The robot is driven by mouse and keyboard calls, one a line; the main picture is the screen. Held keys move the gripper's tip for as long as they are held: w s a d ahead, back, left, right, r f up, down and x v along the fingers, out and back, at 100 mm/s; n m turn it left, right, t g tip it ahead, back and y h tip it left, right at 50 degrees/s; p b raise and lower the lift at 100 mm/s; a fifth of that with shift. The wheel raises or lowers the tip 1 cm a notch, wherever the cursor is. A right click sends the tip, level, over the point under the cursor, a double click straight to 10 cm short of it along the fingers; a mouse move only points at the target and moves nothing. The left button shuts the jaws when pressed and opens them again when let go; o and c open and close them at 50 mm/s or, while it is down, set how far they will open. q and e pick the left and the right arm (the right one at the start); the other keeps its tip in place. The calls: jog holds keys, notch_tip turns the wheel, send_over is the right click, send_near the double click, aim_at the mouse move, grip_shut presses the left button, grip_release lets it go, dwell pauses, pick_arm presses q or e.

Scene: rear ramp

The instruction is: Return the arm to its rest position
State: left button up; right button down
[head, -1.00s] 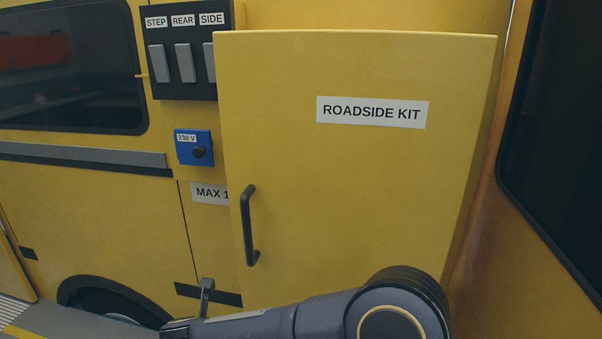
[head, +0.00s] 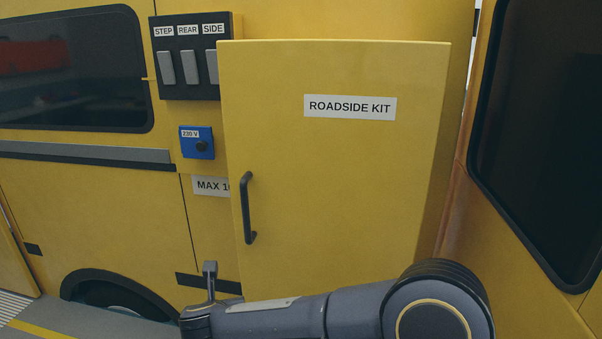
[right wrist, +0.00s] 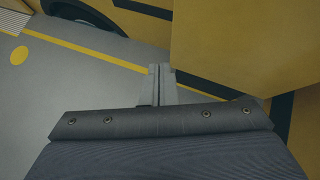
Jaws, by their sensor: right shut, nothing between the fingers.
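My right arm comes in from the bottom right of the head view and lies across the front of the yellow ROADSIDE KIT door. Its gripper (head: 210,270) is at the bottom left, below and left of the door's dark handle and apart from it. In the right wrist view the two grey fingers (right wrist: 160,88) are together, with nothing between them, above the grey floor. My left gripper is in neither view.
The yellow ROADSIDE KIT door (head: 330,180) with its handle (head: 247,208) stands close in front. A switch panel (head: 190,85) and a blue 230 V socket (head: 197,143) are to its left. The floor (right wrist: 70,90) at left is clear, with a wheel (head: 115,298) beyond.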

jog(key=w+d+r+n+t+y+p, duration=0.1)
jog(key=w+d+r+n+y, duration=0.1)
jog(key=d+r+n, duration=0.4)
jog(key=w+d+r+n+t+y+p, duration=0.1)
jog(key=d+r+n+y, duration=0.15)
jog(key=r, duration=0.55)
jog(key=s+d+r+n+y+p, duration=0.1)
jog(key=s+d+r+n, duration=0.2)
jog(key=d+r+n, duration=0.45)
jog(key=s+d+f+n+g+h+p, duration=0.1)
jog(key=s+d+f+n+g, duration=0.1)
jog(key=s+d+f+n, duration=0.2)
jog(key=s+d+f+n+g+h+p, duration=0.1)
jog(key=s+d+f+n, duration=0.3)
jog(key=s+d, duration=0.6)
jog(key=s+d+f+n+g+h+p, duration=0.2)
jog(key=s+d+f+n, duration=0.3)
jog(key=s, duration=0.7)
jog(key=shift+d+n+g, duration=0.7)
jog(key=shift+d+n, duration=0.4)
jog(key=shift+d, duration=0.15)
